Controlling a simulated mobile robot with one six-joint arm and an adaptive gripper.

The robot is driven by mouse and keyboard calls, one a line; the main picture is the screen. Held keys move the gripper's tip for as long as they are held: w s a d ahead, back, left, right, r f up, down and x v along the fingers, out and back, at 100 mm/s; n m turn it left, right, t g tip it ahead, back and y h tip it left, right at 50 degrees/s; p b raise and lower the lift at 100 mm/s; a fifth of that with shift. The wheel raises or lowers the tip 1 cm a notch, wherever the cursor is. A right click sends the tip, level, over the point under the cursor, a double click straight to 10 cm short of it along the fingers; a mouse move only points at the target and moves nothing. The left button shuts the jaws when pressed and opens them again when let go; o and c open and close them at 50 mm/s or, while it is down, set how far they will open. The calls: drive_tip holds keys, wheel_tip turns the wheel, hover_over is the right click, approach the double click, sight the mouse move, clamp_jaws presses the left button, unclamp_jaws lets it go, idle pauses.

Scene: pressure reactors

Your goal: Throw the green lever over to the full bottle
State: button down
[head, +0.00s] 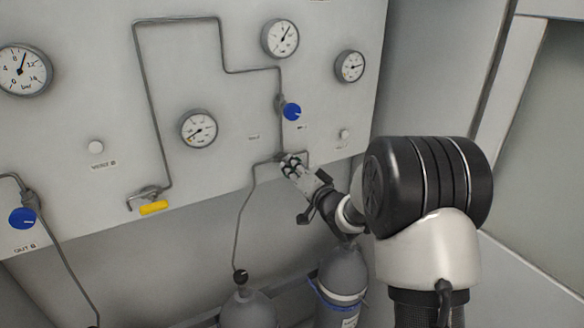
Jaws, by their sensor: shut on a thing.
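My gripper (291,167) reaches up from the lower right to a pipe junction (283,156) on the wall panel, below a blue knob. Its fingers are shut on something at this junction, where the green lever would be. No green shows, so the lever and its angle are hidden behind the fingers. Two grey gas bottles stand below: a left bottle (248,311) with a thin line running up to the junction, and a right bottle (343,276) with a blue strap, partly behind my arm. I cannot tell which bottle is full.
The panel carries a blue knob (292,111), a small gauge (350,66), an upper gauge (281,38), a middle gauge (199,129), a yellow lever (154,207) and another blue knob (23,217). A bent pipe (151,108) runs across it. A side wall stands at the right.

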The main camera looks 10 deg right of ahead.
drive_tip(key=c, duration=1.7)
unclamp_jaws()
drive_tip(key=shift+o, duration=0.2)
drive_tip(key=v, duration=1.2)
